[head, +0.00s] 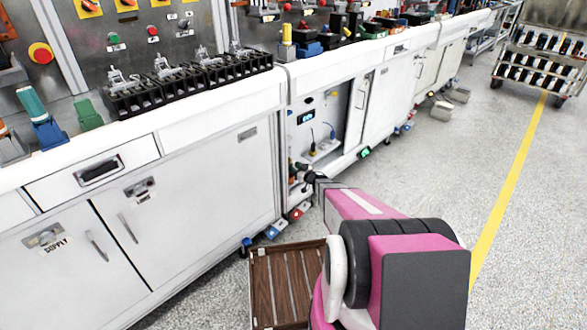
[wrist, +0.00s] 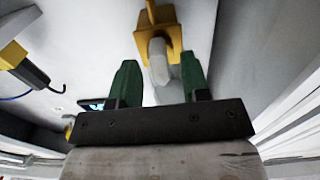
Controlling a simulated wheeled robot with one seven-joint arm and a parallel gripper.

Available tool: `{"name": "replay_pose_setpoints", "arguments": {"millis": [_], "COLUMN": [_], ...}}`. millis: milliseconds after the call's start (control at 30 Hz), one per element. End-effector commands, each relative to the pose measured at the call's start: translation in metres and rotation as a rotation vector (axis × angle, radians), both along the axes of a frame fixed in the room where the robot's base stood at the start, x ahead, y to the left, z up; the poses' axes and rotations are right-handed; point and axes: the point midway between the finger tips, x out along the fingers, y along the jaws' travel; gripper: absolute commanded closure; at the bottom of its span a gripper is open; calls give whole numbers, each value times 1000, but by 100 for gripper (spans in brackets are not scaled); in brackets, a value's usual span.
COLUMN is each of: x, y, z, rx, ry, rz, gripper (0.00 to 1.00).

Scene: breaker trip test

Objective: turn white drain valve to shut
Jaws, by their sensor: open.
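In the wrist view a rounded white handle (wrist: 160,70), apparently the drain valve, hangs below a yellow fitting (wrist: 157,38). My gripper (wrist: 159,62) is open, with one green finger on each side of the handle. Gaps show between the handle and both fingers; I cannot tell how deep between them it sits. The handle's lower end is close to the dark gripper bar. In the head view my gripper (head: 301,173) is at the open bay (head: 340,103) under the bench, and I cannot make out the white handle there.
The bay has light walls close around my gripper. A yellow and black part with a hook (wrist: 28,68) is at left in the wrist view. A brown slatted crate (head: 262,290) stands on the floor below my arm. Grey floor (head: 445,170) is clear at right.

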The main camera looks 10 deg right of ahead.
Motion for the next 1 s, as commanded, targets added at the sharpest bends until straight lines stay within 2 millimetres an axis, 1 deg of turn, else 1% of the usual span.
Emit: {"name": "replay_pose_setpoints", "arguments": {"millis": [33,300,500,700,1000], "x": [-9,-50,-71,-78,-78], "y": [-5,-36,-51,-56,-56], "z": [1,1,1,0,0], "rx": [0,-1,0,-1,-1], "ry": [0,1,0,0,0], "rz": [-1,-2,-2,0,0], "gripper": [57,57,57,57,57]}}
